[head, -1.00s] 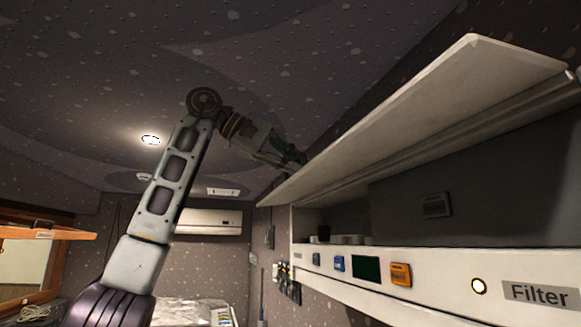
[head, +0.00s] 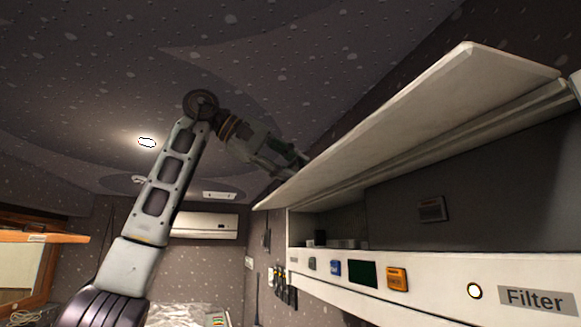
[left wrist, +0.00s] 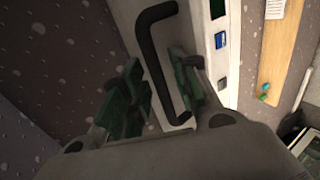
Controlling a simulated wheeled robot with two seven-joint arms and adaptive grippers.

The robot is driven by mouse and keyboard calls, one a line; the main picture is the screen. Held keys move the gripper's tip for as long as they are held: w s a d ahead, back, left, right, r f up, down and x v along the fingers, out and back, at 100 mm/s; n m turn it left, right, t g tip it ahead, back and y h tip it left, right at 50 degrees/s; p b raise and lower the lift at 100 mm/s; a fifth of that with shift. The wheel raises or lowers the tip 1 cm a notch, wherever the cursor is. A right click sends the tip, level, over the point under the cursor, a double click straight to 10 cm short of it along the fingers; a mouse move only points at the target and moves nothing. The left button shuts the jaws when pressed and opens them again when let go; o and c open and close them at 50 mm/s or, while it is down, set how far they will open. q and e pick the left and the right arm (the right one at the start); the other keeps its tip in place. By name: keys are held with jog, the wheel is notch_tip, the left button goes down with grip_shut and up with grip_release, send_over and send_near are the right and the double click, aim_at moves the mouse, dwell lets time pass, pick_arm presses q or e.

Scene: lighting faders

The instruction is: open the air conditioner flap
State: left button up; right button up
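A large white flap (head: 420,115) stands raised and tilted above an open wall cabinet at the right of the head view. My left gripper (head: 297,160) is at the flap's far upper edge, its tips partly hidden behind it. In the left wrist view, a dark bar handle (left wrist: 157,60) on a white panel (left wrist: 130,22) runs between the green-padded fingers of my left gripper (left wrist: 160,88). The fingers are apart, with gaps showing beside the handle. A white air conditioner (head: 204,225) hangs on the back wall, far from the gripper. My right gripper is out of view.
Below the flap, the cabinet front (head: 440,292) carries coloured switches, a round light and a Filter label (head: 537,299). The patterned ceiling is close above my left arm. A wooden shelf (head: 45,237) is at the far left.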

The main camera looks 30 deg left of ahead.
pick_arm(q)
jog(key=v, duration=1.2)
dwell(0.3)
dwell(0.4)
jog(key=shift+w, duration=0.1)
